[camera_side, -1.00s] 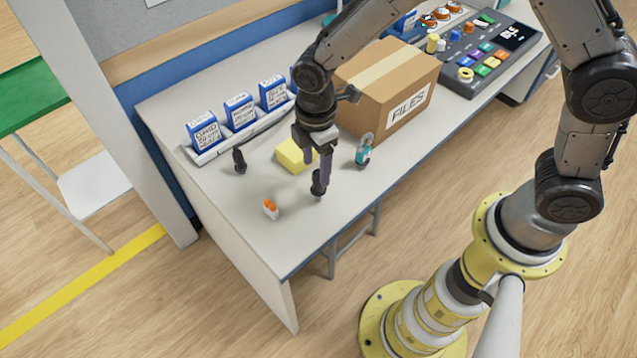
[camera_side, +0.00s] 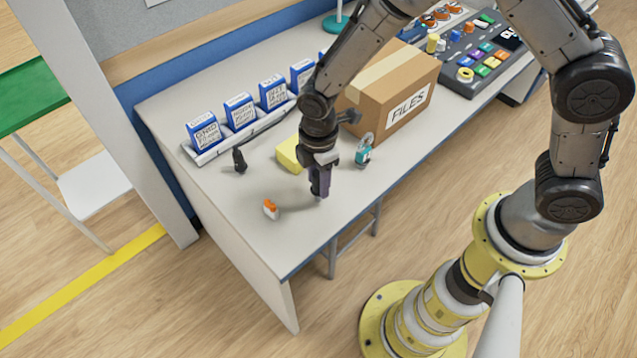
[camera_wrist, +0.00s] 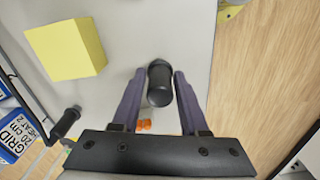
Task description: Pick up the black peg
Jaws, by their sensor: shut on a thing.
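The black peg (camera_wrist: 160,80) stands between my two purple-grey fingers in the wrist view. My gripper (camera_wrist: 160,92) is shut on it, with one finger on each side. In the side view my gripper (camera_side: 320,190) is low over the white table, near its front edge, and its fingers mostly hide the peg. I cannot tell from the side view whether the peg touches the table.
A yellow block (camera_side: 288,155) lies just behind my gripper. A teal bottle-like object (camera_side: 364,150) stands to its right, and a small orange-and-white item (camera_side: 270,209) to its left. A black cabled object (camera_side: 239,160), a cardboard box (camera_side: 405,105) and blue cartons (camera_side: 240,112) stand farther back.

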